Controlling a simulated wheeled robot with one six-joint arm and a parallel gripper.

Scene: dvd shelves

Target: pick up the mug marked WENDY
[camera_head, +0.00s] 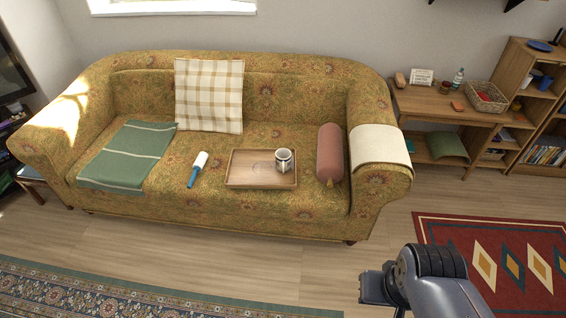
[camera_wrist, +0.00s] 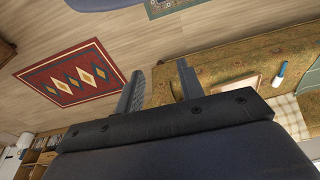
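A silvery mug (camera_head: 284,160) with a dark rim stands upright on the right part of a wooden tray (camera_head: 238,181) on the sofa seat. No name on it can be read from here. A dark blue mug-like thing (camera_head: 545,82) sits in the shelf at the far right, too small to read. My gripper (camera_wrist: 161,68) shows in the wrist view with its two fingers apart and nothing between them. It is over the floor, well away from the sofa and the mug. My arm is at the bottom right of the head view.
The patterned sofa (camera_head: 262,206) also holds a lint roller (camera_head: 198,168), a green blanket (camera_head: 127,156), a checked cushion (camera_head: 209,96) and a red bolster (camera_head: 330,154). A low desk (camera_head: 430,105) with a wicker basket (camera_head: 486,97) stands right. Bare floor lies before the sofa.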

